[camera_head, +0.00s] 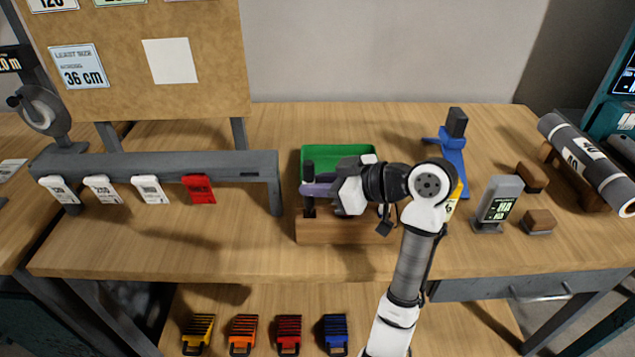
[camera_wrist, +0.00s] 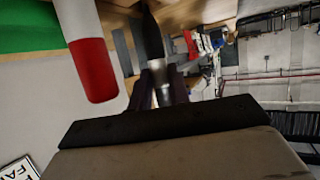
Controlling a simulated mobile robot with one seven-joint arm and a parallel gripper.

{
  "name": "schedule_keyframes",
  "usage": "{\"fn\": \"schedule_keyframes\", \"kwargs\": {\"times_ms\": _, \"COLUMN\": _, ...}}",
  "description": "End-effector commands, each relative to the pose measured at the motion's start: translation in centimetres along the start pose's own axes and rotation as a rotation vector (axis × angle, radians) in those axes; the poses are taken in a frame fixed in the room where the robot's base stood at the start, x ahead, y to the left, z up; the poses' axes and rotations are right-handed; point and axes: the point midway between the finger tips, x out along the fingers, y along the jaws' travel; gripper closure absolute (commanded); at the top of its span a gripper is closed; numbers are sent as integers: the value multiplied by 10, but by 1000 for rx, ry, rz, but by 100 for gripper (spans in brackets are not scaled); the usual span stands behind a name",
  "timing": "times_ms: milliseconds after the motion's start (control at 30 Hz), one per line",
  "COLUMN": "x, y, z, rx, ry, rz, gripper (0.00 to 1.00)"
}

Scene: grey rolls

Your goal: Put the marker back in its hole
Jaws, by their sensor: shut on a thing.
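A dark marker (camera_head: 309,171) stands roughly upright between the purple fingers of my gripper (camera_head: 315,188) in the head view. My gripper is shut on it, at the left end of a wooden block (camera_head: 345,232). The marker's lower end is close to the block's top left corner; I cannot tell whether it is in a hole. No hole shows clearly. In the wrist view the marker (camera_wrist: 150,40) is a dark pointed piece with a grey part between the fingers (camera_wrist: 163,90). My wrist hides much of the block's top.
A green tray (camera_head: 335,151) stands right behind the block. A grey rail (camera_head: 165,166) with several hanging tags is to the left. A blue stand (camera_head: 452,155) and a grey display (camera_head: 499,201) are to the right. A red and white cylinder (camera_wrist: 95,70) is close by in the wrist view.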

Motion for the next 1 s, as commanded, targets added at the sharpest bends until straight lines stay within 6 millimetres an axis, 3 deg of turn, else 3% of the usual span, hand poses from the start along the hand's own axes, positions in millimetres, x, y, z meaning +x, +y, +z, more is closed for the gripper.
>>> {"fn": "schedule_keyframes", "kwargs": {"times_ms": 1000, "x": 10, "y": 0, "z": 24, "rx": 0, "ry": 0, "rz": 0, "gripper": 100}}
